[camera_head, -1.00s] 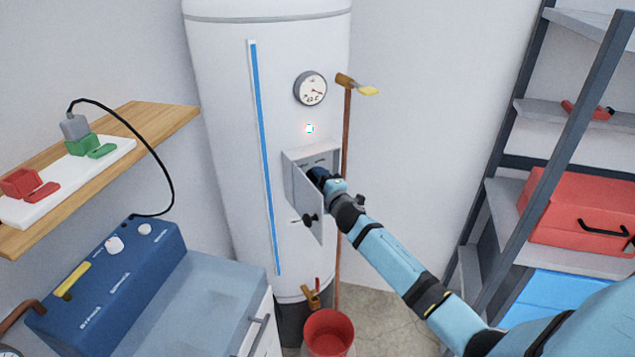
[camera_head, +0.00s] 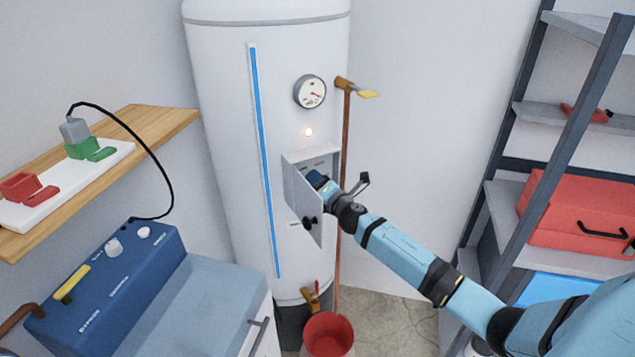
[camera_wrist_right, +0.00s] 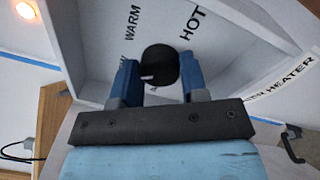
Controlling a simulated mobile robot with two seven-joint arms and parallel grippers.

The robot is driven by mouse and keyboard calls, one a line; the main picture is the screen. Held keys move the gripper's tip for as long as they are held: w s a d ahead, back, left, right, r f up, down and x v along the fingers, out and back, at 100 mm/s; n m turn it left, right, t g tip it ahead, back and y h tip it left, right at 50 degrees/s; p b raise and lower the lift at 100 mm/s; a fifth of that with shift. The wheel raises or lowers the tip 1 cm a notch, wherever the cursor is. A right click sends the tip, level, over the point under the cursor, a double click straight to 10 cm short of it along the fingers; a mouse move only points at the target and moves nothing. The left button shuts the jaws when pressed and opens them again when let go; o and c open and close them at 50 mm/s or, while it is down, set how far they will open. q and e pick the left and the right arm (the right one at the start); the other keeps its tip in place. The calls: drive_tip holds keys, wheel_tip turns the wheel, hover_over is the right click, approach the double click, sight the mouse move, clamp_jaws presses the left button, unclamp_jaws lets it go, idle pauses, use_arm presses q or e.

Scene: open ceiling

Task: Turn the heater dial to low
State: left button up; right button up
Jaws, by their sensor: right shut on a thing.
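The white water heater (camera_head: 225,120) stands in the middle of the head view, with its small control box (camera_head: 318,158) open on the front. The box door (camera_head: 303,208) stands ajar to the left. In the right wrist view the black round dial (camera_wrist_right: 160,66) sits on the panel, with WARM and HOT printed around it; no LOW label can be read. My right gripper (camera_wrist_right: 158,80) reaches into the box, its two blue fingers on either side of the dial and shut on it. In the head view the box door partly hides the right gripper (camera_head: 316,180). My left gripper is not in view.
A pressure gauge (camera_head: 310,91) and a glowing light (camera_head: 308,132) are above the box. A copper pipe (camera_head: 346,130) runs along the right side. A red bucket (camera_head: 328,335) stands below. A blue-topped washer (camera_head: 110,270) is left, metal shelving (camera_head: 570,120) right.

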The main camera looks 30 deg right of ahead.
drive_tip(key=shift+n, duration=0.5)
drive_tip(key=o, duration=0.9)
drive_tip(key=shift+s+a+f+b, duration=0.15)
drive_tip(key=shift+s+b, duration=0.3)
drive_tip(key=shift+s, duration=3)
drive_tip(key=shift+s+f+b, duration=0.1)
drive_tip(key=shift+s+b, duration=0.35)
drive_tip(key=shift+s, duration=3)
